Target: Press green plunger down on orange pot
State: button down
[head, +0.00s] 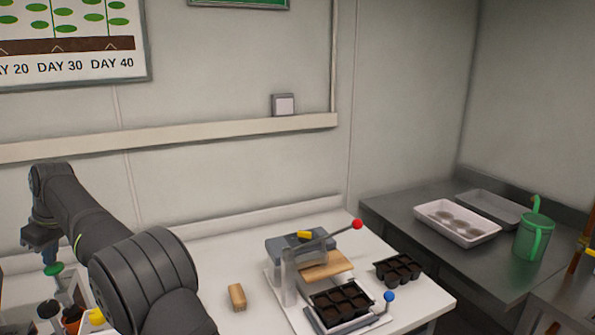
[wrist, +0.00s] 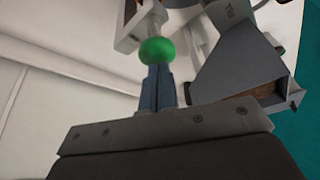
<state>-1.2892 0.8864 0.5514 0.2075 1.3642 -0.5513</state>
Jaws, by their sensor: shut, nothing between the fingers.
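The green plunger (head: 53,269) stands at the far left of the head view, its round knob on top of a pale stem. My gripper (head: 49,255) points down directly above the knob, jaws shut and empty. In the wrist view the green plunger (wrist: 157,50) is right at the tips of my shut gripper (wrist: 156,68); they look in contact or very nearly so. The orange pot (head: 72,323) is below the plunger at the lower left, partly hidden by my arm and other items. How far the plunger is pressed cannot be told.
A dark-topped container (head: 48,309) and a yellow item (head: 97,316) crowd the pot. A lever press (head: 290,275) with a red ball, a wooden block (head: 237,297) and a dark cell tray (head: 398,270) stand on the white table. A green watering can (head: 533,238) is far right.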

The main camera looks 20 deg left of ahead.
notch_tip(320, 180, up, 7)
dwell(0.6)
jog(key=shift+f, duration=3.5)
